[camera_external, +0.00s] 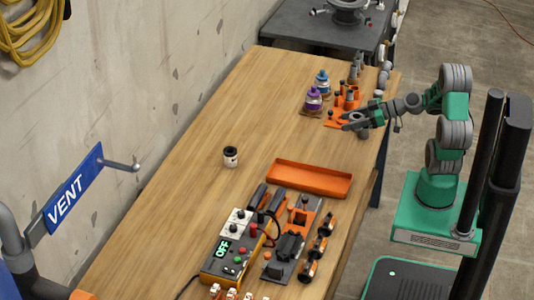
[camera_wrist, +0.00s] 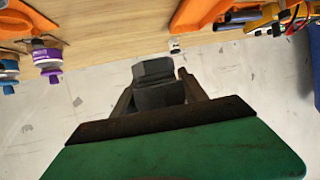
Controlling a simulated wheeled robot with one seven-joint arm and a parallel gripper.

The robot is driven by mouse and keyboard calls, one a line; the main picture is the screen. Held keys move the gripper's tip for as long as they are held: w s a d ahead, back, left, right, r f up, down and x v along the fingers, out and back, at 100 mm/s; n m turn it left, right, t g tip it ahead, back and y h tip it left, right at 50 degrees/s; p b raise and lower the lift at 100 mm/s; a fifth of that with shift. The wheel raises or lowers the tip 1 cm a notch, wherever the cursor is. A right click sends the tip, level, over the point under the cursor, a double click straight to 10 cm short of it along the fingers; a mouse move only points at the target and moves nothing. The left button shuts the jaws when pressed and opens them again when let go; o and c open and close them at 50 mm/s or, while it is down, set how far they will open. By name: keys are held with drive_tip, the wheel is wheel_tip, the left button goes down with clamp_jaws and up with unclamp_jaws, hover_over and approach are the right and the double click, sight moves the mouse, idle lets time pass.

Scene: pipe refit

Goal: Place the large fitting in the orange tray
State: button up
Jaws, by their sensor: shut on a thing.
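My gripper (camera_external: 350,121) is over the far right part of the workbench, beside an orange fitting rack (camera_external: 334,123). In the wrist view my gripper (camera_wrist: 158,98) is shut on a dark grey fitting with a faceted, blocky end (camera_wrist: 153,71). The fitting sits between the two fingers, and its lower part is hidden by them. In the external view the held fitting is small and hard to separate from the gripper. The orange tray (camera_external: 310,179) lies on the middle of the bench, looks empty, and is apart from my gripper. Part of the tray (camera_wrist: 196,14) shows in the wrist view.
Purple (camera_external: 313,99) and blue (camera_external: 322,82) bottles stand by the rack. A small dark-capped jar (camera_external: 231,157) stands left of the tray. A control box (camera_external: 232,250) and a grey panel with fittings (camera_external: 290,262) lie in front of the tray. Bench between rack and tray is clear.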

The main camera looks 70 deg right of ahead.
drive_tip(key=d+r, duration=0.1)
drive_tip(key=s+d+r+p, duration=0.1)
drive_tip(key=shift+s+d+r+m+h, duration=0.2)
drive_tip(key=shift+d+r+m+h, duration=0.1)
drive_tip(key=shift+m+h, duration=0.1)
drive_tip(key=shift+s+a+r+h+p, duration=0.35)
drive_tip(key=shift+s+r+p, duration=0.15)
drive_tip(key=shift+s+r, duration=0.3)
drive_tip(key=s+a+f+n+g+y, duration=0.1)
drive_tip(key=s+a+n+y, duration=0.2)
drive_tip(key=a, duration=0.5)
drive_tip(key=s+a+n+g+y, duration=0.1)
drive_tip(key=s+a+n+y, duration=0.2)
drive_tip(key=a, duration=0.6)
drive_tip(key=b, duration=1.3)
hover_over(321, 180)
drive_tip(key=shift+y, duration=0.35)
wheel_tip(321, 180, down, 13)
drive_tip(key=shift+w+a+f, duration=0.1)
drive_tip(key=shift+f, duration=0.1)
